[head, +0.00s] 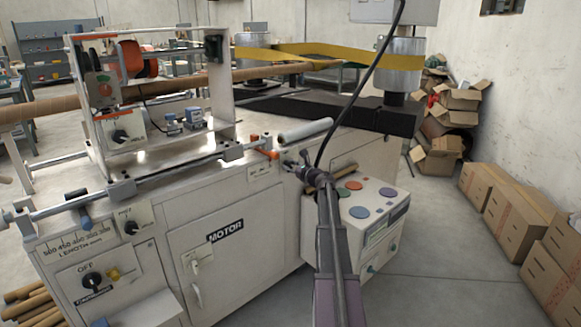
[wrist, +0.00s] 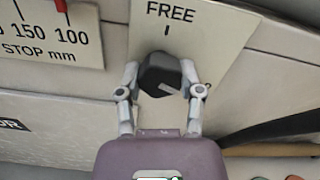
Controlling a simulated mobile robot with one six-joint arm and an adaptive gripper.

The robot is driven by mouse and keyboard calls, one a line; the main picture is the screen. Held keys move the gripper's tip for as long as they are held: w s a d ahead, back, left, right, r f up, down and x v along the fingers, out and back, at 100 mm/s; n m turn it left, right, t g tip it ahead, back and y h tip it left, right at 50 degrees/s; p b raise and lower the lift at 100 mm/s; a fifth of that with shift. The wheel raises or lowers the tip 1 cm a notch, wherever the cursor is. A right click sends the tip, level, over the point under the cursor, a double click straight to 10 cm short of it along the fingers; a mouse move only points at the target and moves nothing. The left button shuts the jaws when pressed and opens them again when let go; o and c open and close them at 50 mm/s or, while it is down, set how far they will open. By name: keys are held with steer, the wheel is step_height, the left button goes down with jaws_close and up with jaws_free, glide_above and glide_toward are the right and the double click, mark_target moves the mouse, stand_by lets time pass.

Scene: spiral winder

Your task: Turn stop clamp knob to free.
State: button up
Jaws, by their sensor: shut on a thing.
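The stop clamp knob (wrist: 160,72) is black and faceted, on a pale plate (wrist: 212,30) in the wrist view. The word FREE and a short tick stand above it on the plate. A pale mark shows on the knob's lower right, away from the tick. My gripper (wrist: 159,76) is shut on the knob, one finger on each side. In the head view my gripper (head: 291,165) is at the right end of the machine's front face; the knob is hard to make out there.
A STOP mm scale (wrist: 50,40) with a red pointer lies left of the knob. The white control box (head: 385,192) with coloured round buttons stands close to the right of my arm. A grey cylinder (head: 305,131) sits above my gripper.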

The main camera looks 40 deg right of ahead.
steer(key=n, duration=1.6)
steer(key=shift+w+r+n, duration=0.1)
steer(key=shift+n, duration=0.3)
steer(key=n, duration=0.5)
steer(key=shift+n, duration=0.4)
steer(key=o, duration=1.1)
steer(key=shift+o, duration=0.2)
